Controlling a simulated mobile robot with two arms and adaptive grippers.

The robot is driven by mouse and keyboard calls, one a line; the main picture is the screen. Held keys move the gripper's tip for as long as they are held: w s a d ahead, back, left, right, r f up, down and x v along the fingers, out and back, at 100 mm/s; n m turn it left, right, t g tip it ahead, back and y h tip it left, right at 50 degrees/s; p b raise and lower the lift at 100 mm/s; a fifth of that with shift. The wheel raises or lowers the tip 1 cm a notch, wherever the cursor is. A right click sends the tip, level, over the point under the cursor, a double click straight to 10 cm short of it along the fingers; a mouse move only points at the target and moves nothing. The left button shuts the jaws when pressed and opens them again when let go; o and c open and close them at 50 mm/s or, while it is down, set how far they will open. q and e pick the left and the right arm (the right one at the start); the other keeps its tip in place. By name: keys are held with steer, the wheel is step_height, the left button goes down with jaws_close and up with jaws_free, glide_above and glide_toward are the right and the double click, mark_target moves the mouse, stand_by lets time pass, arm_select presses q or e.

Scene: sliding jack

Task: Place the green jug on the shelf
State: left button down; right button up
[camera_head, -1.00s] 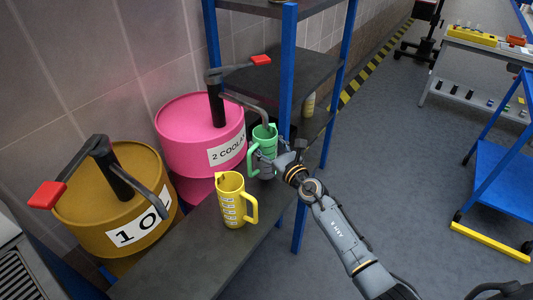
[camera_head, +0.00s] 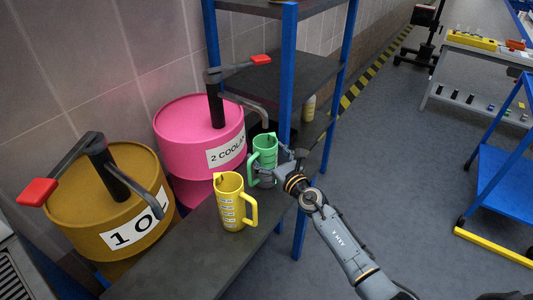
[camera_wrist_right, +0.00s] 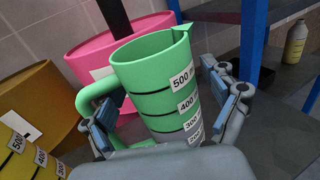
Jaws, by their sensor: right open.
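My right gripper (camera_head: 266,176) is around the jug's lower part. In the right wrist view, the jug (camera_wrist_right: 158,80) stands between the open fingers of my gripper (camera_wrist_right: 168,108), one on each side, with its handle at the left. I cannot tell whether a finger touches it. The blue-framed shelf (camera_head: 280,75) has dark boards behind and above the jug. My left gripper is out of view.
A yellow jug (camera_head: 231,203) stands close in front of the green one. The pink drum (camera_head: 185,125) and the brown drum (camera_head: 95,215) line the wall. A blue post (camera_head: 287,70) rises close behind the green jug. A bottle (camera_head: 309,107) stands further back.

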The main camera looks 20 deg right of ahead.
steer(key=shift+r, duration=0.25)
steer(key=p+v, duration=0.1)
steer(key=v, duration=1.1)
steer(key=shift+f, duration=0.1)
